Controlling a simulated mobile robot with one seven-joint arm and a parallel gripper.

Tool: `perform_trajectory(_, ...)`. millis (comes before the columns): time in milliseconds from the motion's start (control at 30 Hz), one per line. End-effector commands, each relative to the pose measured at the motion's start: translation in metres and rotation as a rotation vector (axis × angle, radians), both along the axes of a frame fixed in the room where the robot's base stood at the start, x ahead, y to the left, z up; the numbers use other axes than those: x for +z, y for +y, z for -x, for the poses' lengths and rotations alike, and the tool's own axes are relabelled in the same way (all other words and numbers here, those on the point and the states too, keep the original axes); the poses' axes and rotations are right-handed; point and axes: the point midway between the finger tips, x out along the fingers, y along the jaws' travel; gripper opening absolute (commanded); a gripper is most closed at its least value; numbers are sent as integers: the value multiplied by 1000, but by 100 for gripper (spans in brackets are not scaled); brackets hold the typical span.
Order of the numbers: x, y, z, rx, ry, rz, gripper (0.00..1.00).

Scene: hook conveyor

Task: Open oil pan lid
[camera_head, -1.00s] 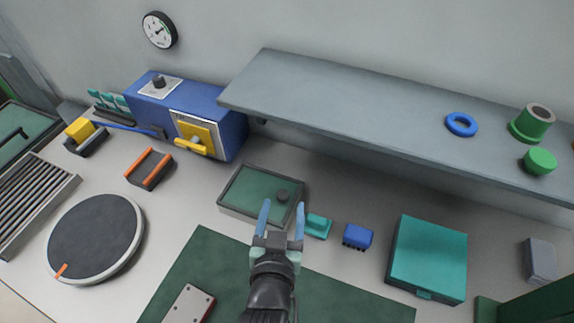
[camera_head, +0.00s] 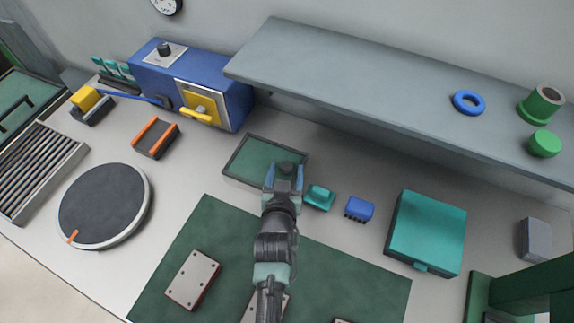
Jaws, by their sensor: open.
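The oil pan is a low grey tray with a flat green lid (camera_head: 255,157) in the middle of the bench, below the shelf. A dark round knob (camera_head: 286,168) stands on the lid near its right side. My gripper (camera_head: 284,178) is over the lid's right front part. Its blue fingers are apart, one on each side of the knob as seen from here. The gripper hides the pan's front right corner. I cannot tell whether the fingers touch the knob. The lid lies on the pan.
A teal block (camera_head: 319,197) sits close to the right of my gripper, with a blue block (camera_head: 359,209) beyond it. A grey shelf (camera_head: 390,95) overhangs the back. A blue box with a yellow handle (camera_head: 203,113) stands behind left. A green mat (camera_head: 225,240) lies in front.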

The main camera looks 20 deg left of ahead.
Motion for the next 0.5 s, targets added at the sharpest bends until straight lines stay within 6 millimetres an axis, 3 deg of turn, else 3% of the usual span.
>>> perform_trajectory(200, -6, 4, -14, 0, 0, -1, 68)
perform_trajectory(500, -7, 5, -17, 0, 0, -1, 68)
